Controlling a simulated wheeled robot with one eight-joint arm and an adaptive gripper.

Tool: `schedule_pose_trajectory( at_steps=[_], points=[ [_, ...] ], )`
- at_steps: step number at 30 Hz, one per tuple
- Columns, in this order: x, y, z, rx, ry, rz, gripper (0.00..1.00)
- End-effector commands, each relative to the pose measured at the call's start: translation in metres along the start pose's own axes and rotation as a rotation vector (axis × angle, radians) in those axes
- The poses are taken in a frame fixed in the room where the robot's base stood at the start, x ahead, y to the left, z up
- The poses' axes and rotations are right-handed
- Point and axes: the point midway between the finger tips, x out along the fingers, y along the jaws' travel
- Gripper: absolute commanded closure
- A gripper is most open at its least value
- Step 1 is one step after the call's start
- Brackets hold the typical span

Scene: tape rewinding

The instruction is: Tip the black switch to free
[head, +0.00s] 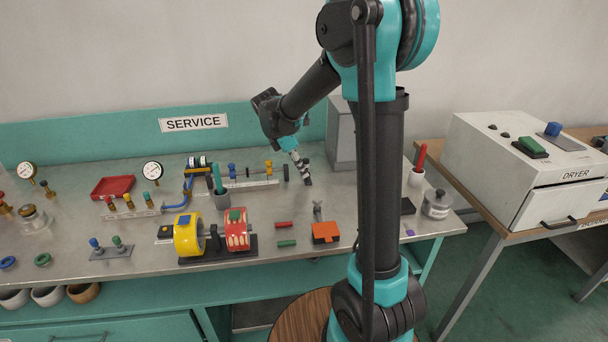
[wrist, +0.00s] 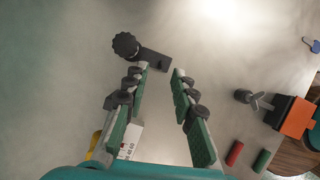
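The tape rewinder stands near the front of the bench in the head view, with a yellow reel (head: 187,236) and a red reel (head: 237,231) on a black base (head: 205,256). A small black block (head: 166,231) with a yellow mark sits just left of the yellow reel; I cannot tell whether it is the black switch or how it is tipped. My gripper (head: 304,172) points down behind and to the right of the rewinder, apart from it. In the wrist view my gripper (wrist: 162,72) is open, with nothing between its fingers.
A dark knob with a bar (wrist: 127,45) lies beyond the fingertips. An orange block (head: 325,232), red stick (head: 284,225) and green stick (head: 287,243) lie right of the rewinder. A dryer (head: 520,165) stands far right.

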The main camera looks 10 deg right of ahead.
Motion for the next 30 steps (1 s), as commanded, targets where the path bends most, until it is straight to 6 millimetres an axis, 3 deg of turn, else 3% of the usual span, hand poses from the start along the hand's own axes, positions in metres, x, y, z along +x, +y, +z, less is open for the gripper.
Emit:
schedule_pose_trajectory(
  at_steps=[6, 17, 24, 30],
  points=[
    [0.025, 0.0, 0.0, 0.002, 0.0, 0.0, 0.74],
    [0.031, 0.0, 0.0, 0.001, 0.0, 0.0, 0.74],
    [0.031, 0.0, 0.0, 0.001, 0.0, 0.0, 1.0],
    [0.03, 0.0, 0.0, 0.001, 0.0, 0.0, 1.0]
  ],
)
